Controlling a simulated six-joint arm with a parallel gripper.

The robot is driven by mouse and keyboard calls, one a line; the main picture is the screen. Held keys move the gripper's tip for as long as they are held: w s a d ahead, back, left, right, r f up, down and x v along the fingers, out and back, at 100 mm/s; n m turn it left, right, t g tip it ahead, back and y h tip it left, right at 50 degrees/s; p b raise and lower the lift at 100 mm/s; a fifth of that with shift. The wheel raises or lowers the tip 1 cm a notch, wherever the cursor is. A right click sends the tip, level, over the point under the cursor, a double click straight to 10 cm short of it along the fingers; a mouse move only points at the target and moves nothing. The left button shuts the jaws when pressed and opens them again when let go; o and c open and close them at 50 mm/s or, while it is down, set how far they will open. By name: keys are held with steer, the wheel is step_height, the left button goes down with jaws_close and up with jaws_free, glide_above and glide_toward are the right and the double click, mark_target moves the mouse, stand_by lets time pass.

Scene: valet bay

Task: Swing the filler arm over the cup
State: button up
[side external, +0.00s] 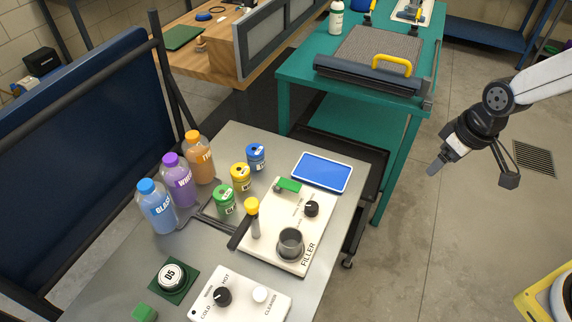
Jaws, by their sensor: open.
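The white filler panel (318,238) lies on the grey bench and is marked FILLER. A dark grey cup (291,244) stands near its front edge. Left of the cup is an upright grey post with a yellow cap (252,205). A dark bar, seemingly the filler arm (239,237), lies by the post along the panel's left edge, apart from the cup. How the bar joins the post is unclear. My gripper (433,169) is at the upper right, above the floor, well away from the panel. It is open and empty; its fingers show small.
The panel also carries a black knob (312,208) and a green lever (288,185). A second control panel (240,299) is in front. A teal cart (300,68) stands behind.

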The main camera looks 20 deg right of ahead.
steer(key=w+a+n+y, duration=0.2)
steer(key=w+a+n, duration=0.55)
steer(key=a, duration=0.65)
steer(key=n+g+y, duration=0.2)
steer(key=n+g, duration=0.1)
steer(key=n, duration=0.5)
glide_toward(253, 202)
steer(key=x, duration=0.2)
steer(key=shift+s, duration=0.15)
steer(key=shift+a, duration=0.1)
steer(key=shift+x, duration=3.85)
jaws_close()
